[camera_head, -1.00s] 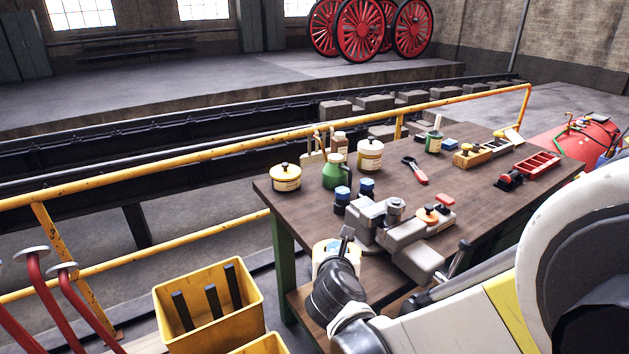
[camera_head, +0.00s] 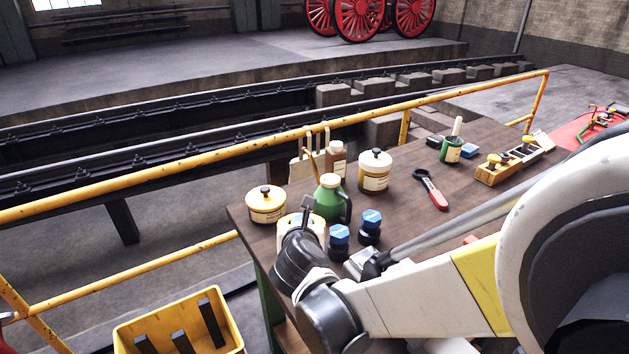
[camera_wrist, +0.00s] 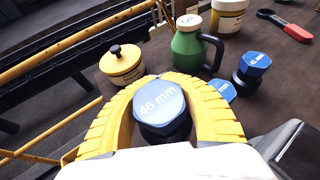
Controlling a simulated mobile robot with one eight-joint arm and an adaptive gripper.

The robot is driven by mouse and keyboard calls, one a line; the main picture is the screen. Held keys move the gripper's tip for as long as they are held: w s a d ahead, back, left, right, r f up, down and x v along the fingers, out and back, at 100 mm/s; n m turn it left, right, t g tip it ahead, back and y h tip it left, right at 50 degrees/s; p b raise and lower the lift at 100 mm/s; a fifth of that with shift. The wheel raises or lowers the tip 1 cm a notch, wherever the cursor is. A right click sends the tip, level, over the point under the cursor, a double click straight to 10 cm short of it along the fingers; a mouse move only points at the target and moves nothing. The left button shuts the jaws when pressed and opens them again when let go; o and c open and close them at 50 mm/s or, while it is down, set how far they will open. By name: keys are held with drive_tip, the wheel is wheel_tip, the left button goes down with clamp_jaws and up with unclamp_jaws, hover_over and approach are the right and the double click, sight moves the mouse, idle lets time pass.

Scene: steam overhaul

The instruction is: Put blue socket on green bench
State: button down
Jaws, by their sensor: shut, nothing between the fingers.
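My gripper (camera_head: 303,222) is over the near-left part of the bench; its yellow fingers (camera_wrist: 157,77) are shut, curving round into a loop. In the wrist view a blue-topped socket marked 46 mm (camera_wrist: 160,101) shows inside this loop. I cannot tell whether the fingers touch it. Two other blue-topped sockets, a nearer one (camera_head: 340,236) and a farther one (camera_head: 371,220), stand upright on the bench right of my gripper. They also show in the wrist view, one partly hidden (camera_wrist: 222,89) and one clearer (camera_wrist: 256,62). The bench (camera_head: 408,218) has a brown top and green legs.
A green jug (camera_head: 328,200) stands just behind my gripper, with a lidded cream pot (camera_head: 266,206) to its left. A yellow railing (camera_head: 205,173) runs behind the bench.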

drive_tip(key=shift+s+f+b, duration=0.15)
drive_tip(key=shift+f+b, duration=1.1)
drive_tip(key=shift+f, duration=0.4)
drive_tip(key=shift+s+f+b, duration=0.1)
drive_tip(key=shift+f+b, duration=1.15)
drive_tip(key=shift+f, duration=0.4)
drive_tip(key=shift+f, duration=0.45)
drive_tip(key=c, duration=1.5)
unclamp_jaws()
drive_tip(key=shift+c, duration=0.2)
